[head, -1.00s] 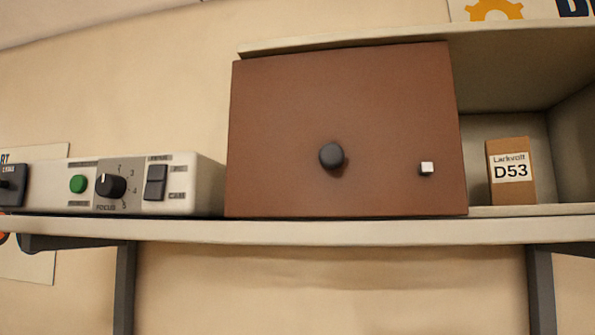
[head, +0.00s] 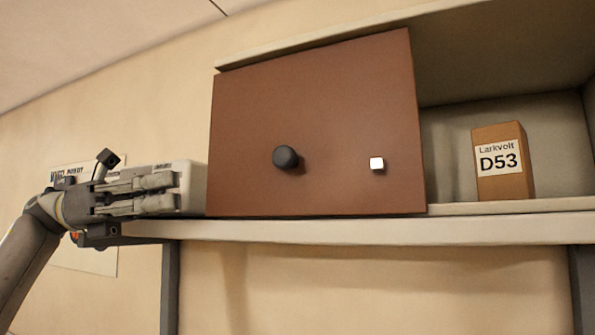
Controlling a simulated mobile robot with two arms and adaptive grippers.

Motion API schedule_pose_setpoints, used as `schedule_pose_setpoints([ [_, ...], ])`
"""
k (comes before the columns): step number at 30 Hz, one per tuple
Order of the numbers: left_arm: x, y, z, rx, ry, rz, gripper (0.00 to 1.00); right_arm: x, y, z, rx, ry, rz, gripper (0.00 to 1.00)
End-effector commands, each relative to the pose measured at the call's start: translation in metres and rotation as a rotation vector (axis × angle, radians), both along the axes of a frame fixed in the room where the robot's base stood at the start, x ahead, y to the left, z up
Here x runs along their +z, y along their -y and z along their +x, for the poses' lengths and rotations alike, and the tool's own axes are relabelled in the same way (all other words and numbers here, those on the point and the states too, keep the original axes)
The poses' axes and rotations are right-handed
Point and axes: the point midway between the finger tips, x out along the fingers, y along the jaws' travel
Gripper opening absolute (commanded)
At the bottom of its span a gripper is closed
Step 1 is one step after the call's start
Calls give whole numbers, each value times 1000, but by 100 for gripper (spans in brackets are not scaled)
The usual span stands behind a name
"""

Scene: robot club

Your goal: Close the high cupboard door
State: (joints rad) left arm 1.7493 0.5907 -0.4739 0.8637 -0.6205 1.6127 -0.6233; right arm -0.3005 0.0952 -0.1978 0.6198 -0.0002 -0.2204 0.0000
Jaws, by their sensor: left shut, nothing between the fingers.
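My right gripper is out of view.
A box labelled Larkvolt D53 (head: 503,172) stands inside the open part of the cupboard. A pale control panel (head: 190,172) stands left of the door, mostly hidden behind my left gripper. The shelf (head: 350,230) runs below, on dark brackets.

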Motion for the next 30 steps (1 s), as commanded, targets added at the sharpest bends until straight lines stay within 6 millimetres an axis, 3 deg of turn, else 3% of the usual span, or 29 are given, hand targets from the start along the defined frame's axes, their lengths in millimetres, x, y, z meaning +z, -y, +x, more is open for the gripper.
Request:
schedule_pose_setpoints([
  [8,3,15,-2,-3,1,2,0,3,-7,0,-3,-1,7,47],
  [16,12,64,-10,-4,-1,3,0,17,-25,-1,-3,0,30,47],
  [24,21,114,-18,-3,-1,1,0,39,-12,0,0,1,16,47],
  [30,22,133,-20,-1,-2,0,0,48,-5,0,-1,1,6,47],
])
